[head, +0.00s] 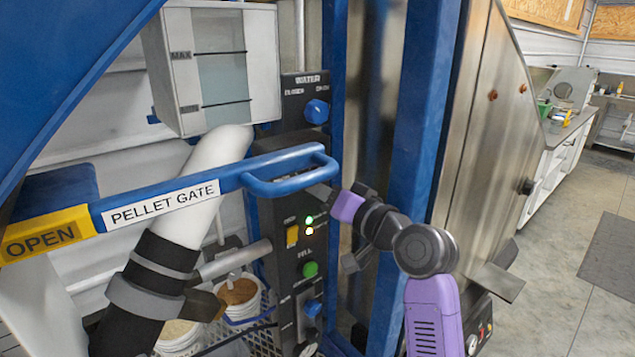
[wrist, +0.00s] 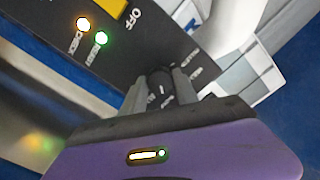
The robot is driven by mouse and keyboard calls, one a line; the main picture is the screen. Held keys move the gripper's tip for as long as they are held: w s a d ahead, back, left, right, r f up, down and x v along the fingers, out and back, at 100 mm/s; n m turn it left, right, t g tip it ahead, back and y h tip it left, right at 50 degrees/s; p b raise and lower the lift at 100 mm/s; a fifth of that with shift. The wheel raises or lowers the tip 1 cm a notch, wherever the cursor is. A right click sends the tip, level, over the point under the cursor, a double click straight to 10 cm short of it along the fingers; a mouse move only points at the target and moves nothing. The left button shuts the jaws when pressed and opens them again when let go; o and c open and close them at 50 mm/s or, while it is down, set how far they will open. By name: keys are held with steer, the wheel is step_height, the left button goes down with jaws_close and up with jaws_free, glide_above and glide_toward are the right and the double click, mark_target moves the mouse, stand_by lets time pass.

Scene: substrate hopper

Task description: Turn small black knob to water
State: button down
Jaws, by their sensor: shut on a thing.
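The small black knob (wrist: 160,80) sits on the black control panel (wrist: 95,15), with a white mark on its face. Labels around it are too small to read. My gripper (wrist: 163,92) is shut on this knob, with one grey finger on each side. In the head view, my gripper (head: 326,195) reaches in from the right to the black panel (head: 285,215), just under the blue handle. The knob itself is hidden there behind the handle and my fingers.
The blue PELLET GATE lever (head: 160,200) and its looped handle cross close above my gripper. A blue WATER valve knob (head: 317,111) is higher up. A yellow switch (head: 292,236) and green button (head: 310,269) are lower. A blue post (head: 418,120) stands right of the panel.

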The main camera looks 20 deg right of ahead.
steer(key=shift+m, duration=0.5)
steer(key=c, duration=0.9)
jaws_free()
steer(key=shift+c, duration=0.2)
steer(key=shift+s+d, duration=0.1)
steer(key=shift+s, duration=0.05)
steer(key=b+v, duration=0.1)
steer(key=v, duration=0.6)
steer(key=shift+s, duration=0.25)
